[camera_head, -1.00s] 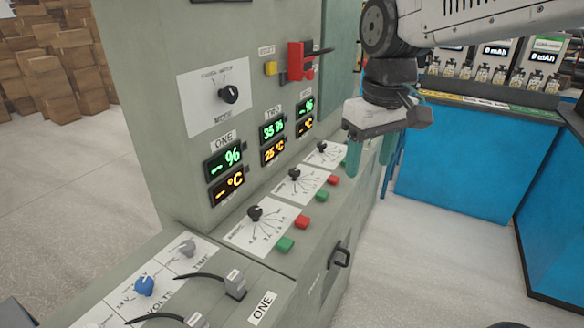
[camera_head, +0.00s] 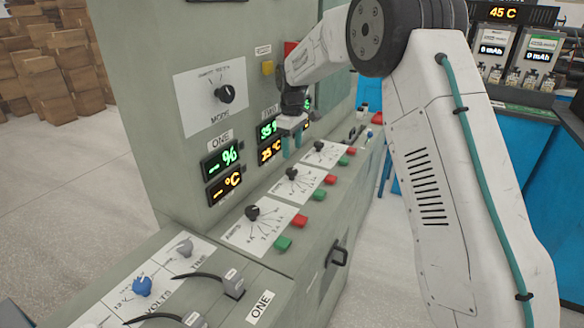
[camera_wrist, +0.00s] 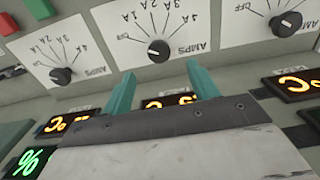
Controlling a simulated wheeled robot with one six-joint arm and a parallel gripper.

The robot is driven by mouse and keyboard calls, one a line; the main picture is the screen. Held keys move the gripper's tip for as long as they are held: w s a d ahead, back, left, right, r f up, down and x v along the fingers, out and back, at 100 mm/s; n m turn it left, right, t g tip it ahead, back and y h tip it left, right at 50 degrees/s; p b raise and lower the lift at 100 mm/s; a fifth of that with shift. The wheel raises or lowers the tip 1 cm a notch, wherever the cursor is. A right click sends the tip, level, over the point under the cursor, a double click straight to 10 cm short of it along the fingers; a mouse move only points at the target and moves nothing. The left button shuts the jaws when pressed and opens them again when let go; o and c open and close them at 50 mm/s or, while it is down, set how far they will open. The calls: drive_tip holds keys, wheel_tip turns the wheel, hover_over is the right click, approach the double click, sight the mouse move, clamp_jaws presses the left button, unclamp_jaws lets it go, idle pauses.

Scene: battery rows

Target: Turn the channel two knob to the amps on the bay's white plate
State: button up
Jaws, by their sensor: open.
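The channel two knob (camera_head: 291,174) is a small black knob on the middle white plate (camera_head: 309,181) of the grey bay's sloping ledge. In the wrist view the middle knob (camera_wrist: 158,51) sits on a white plate (camera_wrist: 112,18) marked AMPS, with OFF and several A values, seen upside down. Which mark its pointer faces is too small to tell. My gripper (camera_head: 291,154) is open and empty, its teal fingers pointing down above the ledge behind the knob. In the wrist view my gripper (camera_wrist: 160,85) has its fingertips apart from the knob, which shows between and beyond them.
A similar knob (camera_head: 252,212) stands on the nearer plate and another (camera_head: 319,147) on the farther plate. Red (camera_head: 299,221) and green (camera_head: 283,243) buttons line the ledge's front. Lit displays (camera_head: 222,160) and a mode knob (camera_head: 224,94) are on the upright panel behind.

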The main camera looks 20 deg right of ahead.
sight(292, 170)
drive_tip(key=shift+w+f, duration=0.25)
drive_tip(key=shift+f, duration=0.2)
wheel_tip(292, 170, down, 7)
drive_tip(key=shift+f, duration=0.2)
drive_tip(key=c, duration=1)
